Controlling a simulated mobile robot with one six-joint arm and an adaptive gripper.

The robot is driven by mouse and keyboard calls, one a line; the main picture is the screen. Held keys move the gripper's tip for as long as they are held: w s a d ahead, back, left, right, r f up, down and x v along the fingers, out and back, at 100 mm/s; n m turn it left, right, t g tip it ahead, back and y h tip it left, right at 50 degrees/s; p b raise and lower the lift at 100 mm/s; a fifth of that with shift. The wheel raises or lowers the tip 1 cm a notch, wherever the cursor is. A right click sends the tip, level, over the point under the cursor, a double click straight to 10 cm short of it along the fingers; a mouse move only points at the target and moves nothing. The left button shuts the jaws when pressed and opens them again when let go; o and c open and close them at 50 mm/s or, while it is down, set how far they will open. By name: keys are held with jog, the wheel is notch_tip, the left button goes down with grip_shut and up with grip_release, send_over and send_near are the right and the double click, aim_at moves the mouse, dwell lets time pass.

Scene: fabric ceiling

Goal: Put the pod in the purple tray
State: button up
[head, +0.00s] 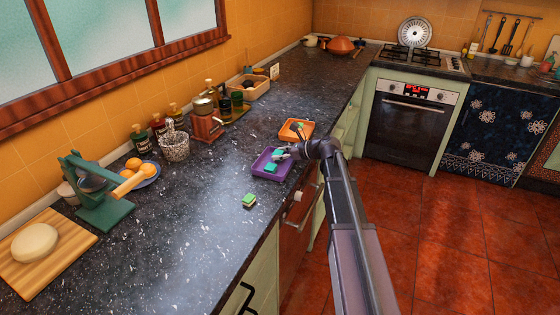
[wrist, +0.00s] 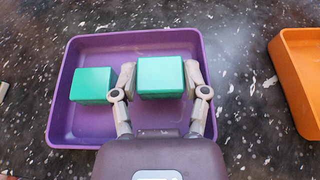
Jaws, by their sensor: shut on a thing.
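My gripper (wrist: 160,80) is shut on a teal block-shaped pod (wrist: 161,74), with one finger on each side of it. In the wrist view the held pod is over the inside of the purple tray (wrist: 62,128), right of the tray's middle. I cannot tell whether it touches the tray floor. A second, similar teal block (wrist: 92,84) lies in the tray to the left, apart from the held one. In the head view the purple tray (head: 257,163) sits on the dark counter near its front edge, with my gripper (head: 281,153) at its right side.
A green and yellow sponge (head: 249,201) lies nearer.

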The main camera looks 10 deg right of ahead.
jog(key=shift+f, duration=0.5)
jog(key=shift+f+b, duration=0.2)
jog(key=shift+b, duration=0.2)
jog(key=o, duration=0.6)
jog(key=shift+r, duration=0.2)
jog(key=shift+r+p, duration=0.1)
jog(key=shift+p, duration=0.2)
jog(key=p+v, duration=0.4)
jog(key=v, duration=0.8)
